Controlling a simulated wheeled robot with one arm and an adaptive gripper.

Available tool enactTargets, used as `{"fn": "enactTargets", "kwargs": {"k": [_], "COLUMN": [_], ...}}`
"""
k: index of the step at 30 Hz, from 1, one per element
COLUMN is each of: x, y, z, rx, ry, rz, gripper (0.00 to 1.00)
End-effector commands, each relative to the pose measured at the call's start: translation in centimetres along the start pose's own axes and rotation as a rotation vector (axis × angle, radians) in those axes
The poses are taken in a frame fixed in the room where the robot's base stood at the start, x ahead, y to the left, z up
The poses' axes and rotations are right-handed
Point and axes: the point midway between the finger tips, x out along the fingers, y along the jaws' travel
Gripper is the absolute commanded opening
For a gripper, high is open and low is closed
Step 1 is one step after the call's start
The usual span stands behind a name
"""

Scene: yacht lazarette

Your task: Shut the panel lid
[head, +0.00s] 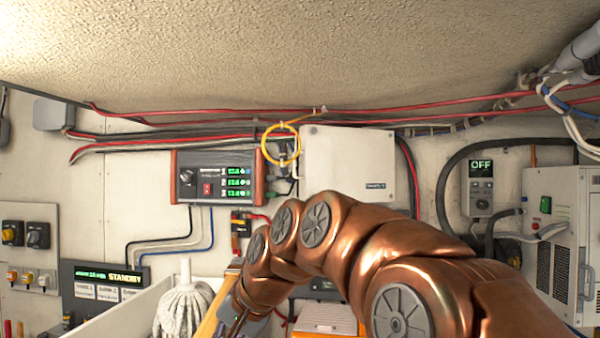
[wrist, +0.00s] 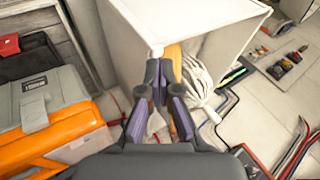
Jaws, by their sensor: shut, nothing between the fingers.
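A white box-like panel (head: 347,160) with a flat front and a small dark label is mounted on the back wall, right of centre in the head view. Its lower part is hidden behind my copper-coloured arm. I cannot tell from this angle how far its lid stands open. The panel cannot be made out in the wrist view. My gripper (wrist: 160,85) shows in the wrist view with its dark, purple-padded fingers shut and empty. It points down towards the white bin and floor, apart from the panel. In the head view it is largely hidden at the lower centre.
A white bin (wrist: 130,35) holds a mop (head: 183,303). An orange-and-grey case (wrist: 45,115) lies beside it. A yellow cable loop (head: 281,146) hangs at the panel's left edge, near a control box (head: 212,176). Red cables run above. A vented cabinet (head: 560,240) stands right.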

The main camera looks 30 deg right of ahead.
Motion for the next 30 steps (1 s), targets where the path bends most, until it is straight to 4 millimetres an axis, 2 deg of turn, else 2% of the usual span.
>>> {"fn": "enactTargets", "kwargs": {"k": [1, 5, 9, 14, 18, 24, 27, 30], "x": [-0.7, -3.6, -7.4, -12.5, -17.3, -24.2, -26.9, -28.7], "y": [-0.7, -2.5, -3.6, -3.5, -2.6, -0.6, 0.3, 0.9], "z": [-2.4, -7.6, -13.1, -18.7, -22.8, -26.7, -27.6, -28.1], "rx": [0.043, 0.154, 0.268, 0.391, 0.487, 0.590, 0.621, 0.640], "ry": [0.041, 0.134, 0.235, 0.347, 0.441, 0.565, 0.610, 0.641], "rz": [-0.040, -0.146, -0.264, -0.400, -0.519, -0.678, -0.737, -0.777], "gripper": [0.00, 0.00, 0.00, 0.00, 0.00, 0.00, 0.00, 0.00]}}
